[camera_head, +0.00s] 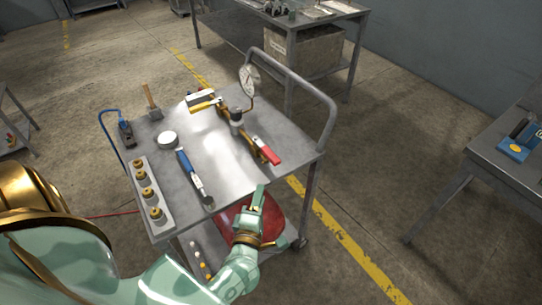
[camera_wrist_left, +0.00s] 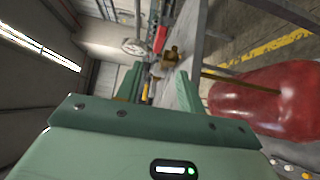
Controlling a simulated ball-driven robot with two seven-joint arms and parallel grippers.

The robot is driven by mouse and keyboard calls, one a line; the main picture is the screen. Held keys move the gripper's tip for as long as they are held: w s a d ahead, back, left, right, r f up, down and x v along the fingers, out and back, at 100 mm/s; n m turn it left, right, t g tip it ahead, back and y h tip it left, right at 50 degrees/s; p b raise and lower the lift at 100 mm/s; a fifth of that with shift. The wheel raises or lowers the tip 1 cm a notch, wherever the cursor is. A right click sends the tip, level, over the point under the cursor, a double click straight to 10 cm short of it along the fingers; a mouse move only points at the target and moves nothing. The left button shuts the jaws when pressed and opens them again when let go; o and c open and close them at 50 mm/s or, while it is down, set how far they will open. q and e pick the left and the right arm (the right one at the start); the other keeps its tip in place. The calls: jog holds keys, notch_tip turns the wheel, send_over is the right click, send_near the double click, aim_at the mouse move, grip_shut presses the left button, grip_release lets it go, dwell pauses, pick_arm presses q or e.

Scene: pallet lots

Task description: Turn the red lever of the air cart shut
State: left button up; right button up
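The air cart (camera_head: 228,165) is a grey metal cart with a tube handle at its far right. On its top a brass pipe with a round gauge (camera_head: 249,80) carries a red lever (camera_head: 266,150) near the right edge. In the left wrist view the red lever (camera_wrist_left: 160,39) shows ahead, beyond the fingertips, with the gauge (camera_wrist_left: 133,47) to its left. My left gripper (camera_head: 259,193) is at the cart's near right edge, short of the lever and apart from it. In the left wrist view its two fingers (camera_wrist_left: 160,82) stand apart with nothing held. My right gripper is not in view.
The cart top also holds a blue-handled tool (camera_head: 190,173), a white roll (camera_head: 168,139), a hammer (camera_head: 152,103) and a strip of brass fittings (camera_head: 149,192). A red tank (camera_head: 240,222) sits on the lower shelf. Another table (camera_head: 510,160) stands right, with clear floor between.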

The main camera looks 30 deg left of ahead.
aim_at(270, 160)
pick_arm(q)
jog(key=b+x, duration=0.4)
jog(key=x, duration=1.1)
jog(key=shift+w+a, duration=0.1)
jog(key=shift+w, duration=0.3)
grip_shut()
